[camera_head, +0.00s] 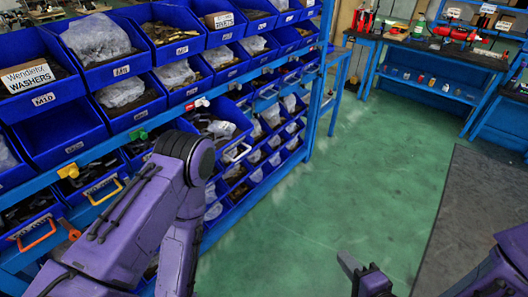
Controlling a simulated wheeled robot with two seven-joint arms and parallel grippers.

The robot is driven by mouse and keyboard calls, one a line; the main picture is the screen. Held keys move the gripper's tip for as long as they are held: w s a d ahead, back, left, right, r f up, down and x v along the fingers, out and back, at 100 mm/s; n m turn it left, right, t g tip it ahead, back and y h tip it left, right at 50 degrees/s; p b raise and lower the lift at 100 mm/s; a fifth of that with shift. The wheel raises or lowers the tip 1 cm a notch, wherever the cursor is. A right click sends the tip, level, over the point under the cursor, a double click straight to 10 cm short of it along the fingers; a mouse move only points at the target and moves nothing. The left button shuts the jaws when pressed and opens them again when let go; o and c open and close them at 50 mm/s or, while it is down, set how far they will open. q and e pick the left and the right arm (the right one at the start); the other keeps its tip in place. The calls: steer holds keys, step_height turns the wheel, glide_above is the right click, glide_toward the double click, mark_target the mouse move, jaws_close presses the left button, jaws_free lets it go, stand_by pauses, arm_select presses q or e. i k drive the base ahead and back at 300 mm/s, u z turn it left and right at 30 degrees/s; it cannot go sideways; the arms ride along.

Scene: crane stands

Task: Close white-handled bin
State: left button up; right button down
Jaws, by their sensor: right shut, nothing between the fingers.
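The blue white-handled bin (232,135) is in the rack at the picture's centre left, its pale handle on the front. It seems to stick out from the row, with dark parts and a clear bag inside. My left arm hides some of the rack below and left of it. My left gripper is out of view. My right gripper (361,275) is at the bottom edge, right of the rack over the green floor, well apart from the bin. It is shut and empty, and partly cut off by the frame.
A blue rack (327,60) holds several blue bins. Lower bins have a yellow handle (103,190) and an orange handle (36,234). The green floor (335,190) right of the rack is clear. Workbenches (430,92) stand at the back right, and a dark mat (470,200) lies at right.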

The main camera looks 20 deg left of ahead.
mark_target(197, 120)
steer(key=i, duration=0.85)
steer(key=u, duration=1.1)
